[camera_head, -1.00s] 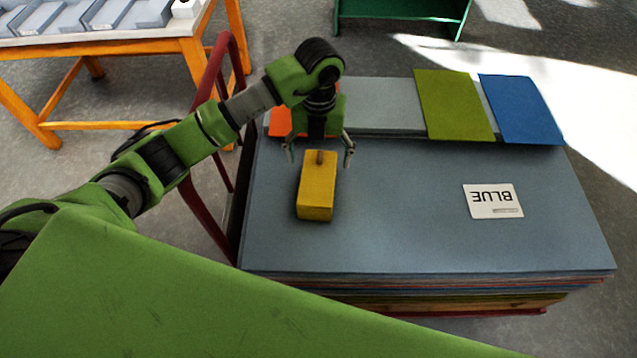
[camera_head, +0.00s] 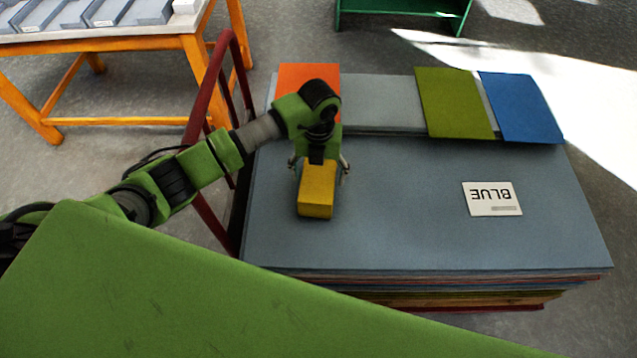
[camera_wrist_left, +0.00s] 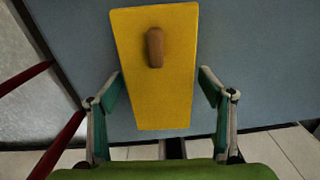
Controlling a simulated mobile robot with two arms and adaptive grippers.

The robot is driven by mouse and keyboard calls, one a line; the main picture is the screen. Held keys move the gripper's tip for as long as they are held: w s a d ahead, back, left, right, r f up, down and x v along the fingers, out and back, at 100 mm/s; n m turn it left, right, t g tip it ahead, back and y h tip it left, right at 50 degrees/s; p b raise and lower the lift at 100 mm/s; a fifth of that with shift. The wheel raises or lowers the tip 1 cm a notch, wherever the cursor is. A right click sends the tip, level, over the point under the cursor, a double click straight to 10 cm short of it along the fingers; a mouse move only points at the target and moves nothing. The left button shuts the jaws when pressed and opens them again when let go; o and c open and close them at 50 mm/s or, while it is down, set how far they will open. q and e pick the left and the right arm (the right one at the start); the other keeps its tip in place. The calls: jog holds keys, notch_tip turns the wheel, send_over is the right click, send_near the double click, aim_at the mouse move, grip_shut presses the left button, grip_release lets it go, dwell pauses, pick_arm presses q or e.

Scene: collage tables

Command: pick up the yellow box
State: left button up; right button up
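The yellow box (camera_head: 316,192) lies on the stack of blue-grey sheets (camera_head: 400,215), near its left side. It has a small brown knob on top, which shows in the left wrist view, where the yellow box (camera_wrist_left: 155,85) fills the middle. My left gripper (camera_head: 319,172) is low over the far part of the box, with one finger on each side. In the left wrist view my left gripper (camera_wrist_left: 155,88) is open, with a gap between each finger and the box. My right gripper is not in view.
A white card reading BLUE (camera_head: 492,198) lies to the right. Orange (camera_head: 308,77), olive (camera_head: 453,103) and blue (camera_head: 520,107) sheets lie along the far edge. A dark red rail (camera_head: 204,92) stands close on the left. The middle of the stack is clear.

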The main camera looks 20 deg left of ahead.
pick_arm(q)
jog(key=c, duration=1.1)
jog(key=shift+c, duration=0.2)
jog(key=shift+r, duration=0.15)
jog(key=shift+r+p, duration=0.55)
notch_tip(320, 180, up, 2)
jog(key=shift+r+p, duration=0.2)
jog(key=shift+p, duration=0.75)
jog(key=w+r, duration=0.5)
jog(key=shift+w+r, duration=0.2)
jog(key=shift+r, duration=0.15)
jog(key=w+r+b, duration=0.3)
jog(key=w+b, duration=0.3)
jog(key=w, duration=0.2)
jog(key=shift+w+r, duration=0.3)
jog(key=shift+w, duration=0.05)
